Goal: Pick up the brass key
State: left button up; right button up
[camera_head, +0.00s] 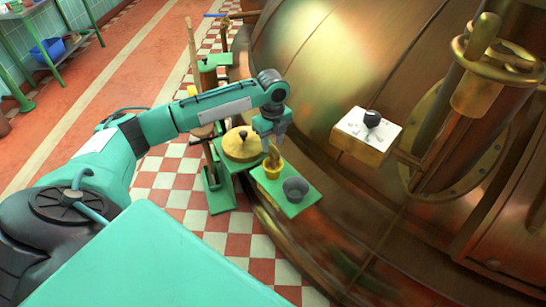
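My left gripper (272,145) comes down from my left arm, pointing downward over a small green shelf (302,202). A brass-coloured piece, seemingly the brass key (273,157), stands upright in a small yellow cup (273,172) on that shelf. The fingertips are at or just above the top of this piece. They are small and partly merge with it, so I cannot tell whether they are open or touch it. My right gripper is not in view.
A dark grey bowl (295,189) sits beside the cup. A round yellow lidded pot (242,146) stands on a green stand to the left. The large copper kettle (330,60) fills the right side. A white-topped box with a black knob (366,133) sticks out from it.

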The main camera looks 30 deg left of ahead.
aim_at(273, 158)
pick_arm(q)
jog(key=shift+f, duration=3.6)
grip_shut()
